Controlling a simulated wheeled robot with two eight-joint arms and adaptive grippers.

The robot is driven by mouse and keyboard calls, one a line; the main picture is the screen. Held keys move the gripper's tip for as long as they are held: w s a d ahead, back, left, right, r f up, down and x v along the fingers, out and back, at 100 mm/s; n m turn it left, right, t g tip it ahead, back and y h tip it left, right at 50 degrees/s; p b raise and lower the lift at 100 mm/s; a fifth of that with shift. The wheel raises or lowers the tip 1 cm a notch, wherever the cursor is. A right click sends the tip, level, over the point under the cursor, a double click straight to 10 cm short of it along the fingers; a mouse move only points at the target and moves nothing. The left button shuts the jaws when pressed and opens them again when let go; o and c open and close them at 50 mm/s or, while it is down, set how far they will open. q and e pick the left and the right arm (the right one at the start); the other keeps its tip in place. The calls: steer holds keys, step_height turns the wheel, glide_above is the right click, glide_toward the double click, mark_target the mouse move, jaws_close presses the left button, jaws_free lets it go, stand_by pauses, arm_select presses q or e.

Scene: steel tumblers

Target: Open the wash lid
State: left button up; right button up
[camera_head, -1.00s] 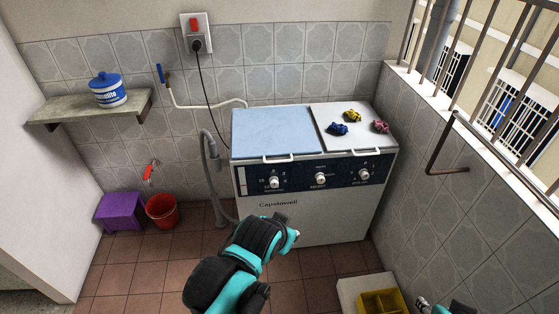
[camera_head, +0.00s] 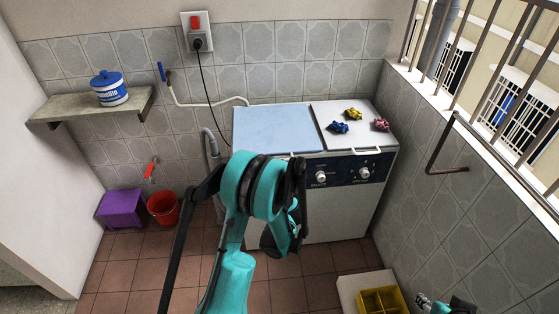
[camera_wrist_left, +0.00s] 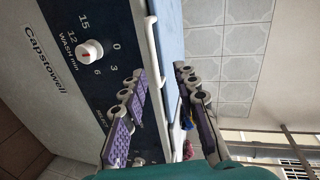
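The washing machine has a pale blue wash lid (camera_head: 270,127) on its left half, and it lies shut. In the left wrist view the lid's edge (camera_wrist_left: 168,40) runs down the picture, with a white handle (camera_wrist_left: 153,48) along it. My left gripper (camera_wrist_left: 160,74) is open, its two purple-padded fingers on either side of the handle and lid edge in the picture. I cannot tell whether they touch it. In the head view my left arm hides the gripper and most of the handle. A small part of my right arm shows at the bottom right; its gripper's state is unclear.
Crumpled blue (camera_head: 337,127), yellow (camera_head: 353,113) and pink (camera_head: 381,125) cloths lie on the white right-hand lid (camera_head: 328,113). The control panel (camera_wrist_left: 75,45) has knobs below the lids. A grey hose (camera_head: 211,150) stands left of the machine. A yellow crate (camera_head: 369,293) is at front right.

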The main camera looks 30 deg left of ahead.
arm_select(q)
steer(key=shift+m, duration=0.4)
steer(key=x, duration=0.3)
steer(key=b+x, duration=0.1)
steer(key=x, duration=0.1)
steer(key=f+x, duration=0.1)
steer(key=x, duration=0.2)
steer(key=shift+a+f, duration=0.1)
steer(key=shift+a, duration=0.05)
jaws_close()
